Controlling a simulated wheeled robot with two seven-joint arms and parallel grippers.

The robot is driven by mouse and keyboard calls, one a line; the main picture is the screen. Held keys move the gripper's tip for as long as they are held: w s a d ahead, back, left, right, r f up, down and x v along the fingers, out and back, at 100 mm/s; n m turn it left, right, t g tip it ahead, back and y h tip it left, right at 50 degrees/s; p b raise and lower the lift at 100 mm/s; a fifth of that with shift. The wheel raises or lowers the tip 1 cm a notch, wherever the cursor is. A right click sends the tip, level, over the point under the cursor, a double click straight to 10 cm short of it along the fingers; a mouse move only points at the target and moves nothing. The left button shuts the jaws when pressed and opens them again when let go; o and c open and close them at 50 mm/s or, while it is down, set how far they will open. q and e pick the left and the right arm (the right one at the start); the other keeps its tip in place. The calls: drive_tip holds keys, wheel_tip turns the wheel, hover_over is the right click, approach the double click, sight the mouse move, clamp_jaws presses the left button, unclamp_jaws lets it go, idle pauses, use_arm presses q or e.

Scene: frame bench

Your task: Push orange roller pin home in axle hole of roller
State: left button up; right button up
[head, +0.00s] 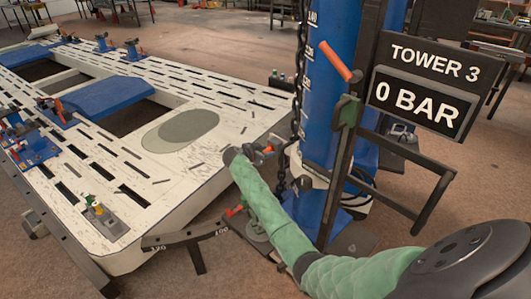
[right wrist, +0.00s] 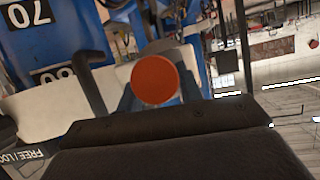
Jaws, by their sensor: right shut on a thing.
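My right gripper (head: 264,151) is at the tower's left side, beside the hanging chain, with my green-sleeved arm reaching up to it from the lower right. It is shut on the orange roller pin (head: 269,148), of which only a small piece shows in the head view. In the right wrist view the pin (right wrist: 155,80) shows its round orange end, between the fingers (right wrist: 160,97). The pin's far end is hidden, so I cannot tell how deep it sits in any hole. The roller and its axle hole cannot be clearly made out. My left gripper is not in view.
The blue tower (head: 328,105) stands close right of the gripper, with a chain (head: 298,70) and an orange-ended lever (head: 336,62). A sign (head: 425,80) reads "TOWER 3, 0 BAR". The slotted white bench (head: 185,85) spreads left. A red-handled part (head: 235,210) lies below.

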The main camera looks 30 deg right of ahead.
drive_tip(key=shift+d, duration=0.1)
idle(0.4)
drive_tip(key=o, duration=1.2)
